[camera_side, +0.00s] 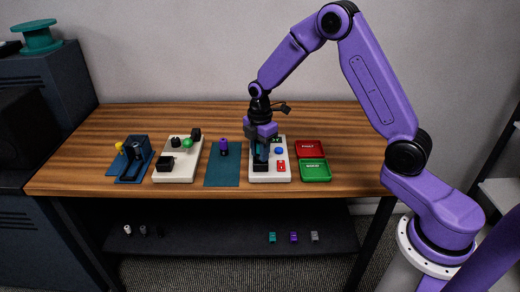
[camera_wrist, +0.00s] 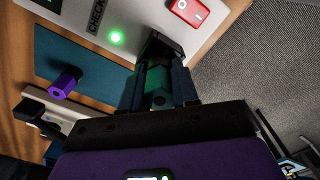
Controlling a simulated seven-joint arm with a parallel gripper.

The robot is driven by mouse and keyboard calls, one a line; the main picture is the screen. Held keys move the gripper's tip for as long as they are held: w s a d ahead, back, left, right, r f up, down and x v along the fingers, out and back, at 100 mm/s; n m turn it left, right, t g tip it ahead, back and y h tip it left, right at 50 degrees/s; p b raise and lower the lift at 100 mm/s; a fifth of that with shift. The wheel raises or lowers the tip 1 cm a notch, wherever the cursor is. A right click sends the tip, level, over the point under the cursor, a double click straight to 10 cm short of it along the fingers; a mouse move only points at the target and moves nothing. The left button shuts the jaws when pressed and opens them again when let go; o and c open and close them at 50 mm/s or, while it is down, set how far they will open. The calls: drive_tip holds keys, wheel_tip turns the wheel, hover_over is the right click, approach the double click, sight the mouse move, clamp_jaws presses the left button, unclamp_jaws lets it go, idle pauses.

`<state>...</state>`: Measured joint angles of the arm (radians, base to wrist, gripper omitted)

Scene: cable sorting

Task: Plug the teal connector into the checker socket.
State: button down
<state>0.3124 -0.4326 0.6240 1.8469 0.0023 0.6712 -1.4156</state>
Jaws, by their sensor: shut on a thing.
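My gripper (camera_wrist: 158,92) is shut on the teal connector (camera_wrist: 158,80), with one finger on each side of it. The connector's front end meets the black checker socket (camera_wrist: 160,48) in the wrist view; how deep it sits is hidden. A green light (camera_wrist: 116,37) is lit on the white checker (camera_side: 284,178), near the socket. In the side view my gripper (camera_side: 261,158) points down over the checker's left part and covers the connector.
A purple connector (camera_side: 223,148) stands on the teal mat (camera_side: 222,176) left of the checker. A red tray (camera_side: 311,148) and a green tray (camera_side: 315,171) lie to its right. A white board (camera_side: 175,178) and a blue stand (camera_side: 136,150) are farther left.

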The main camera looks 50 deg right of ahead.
drive_tip(key=shift+f, duration=0.45)
idle(0.4)
drive_tip(key=shift+c, duration=1.4)
unclamp_jaws()
drive_tip(key=shift+r, duration=3.55)
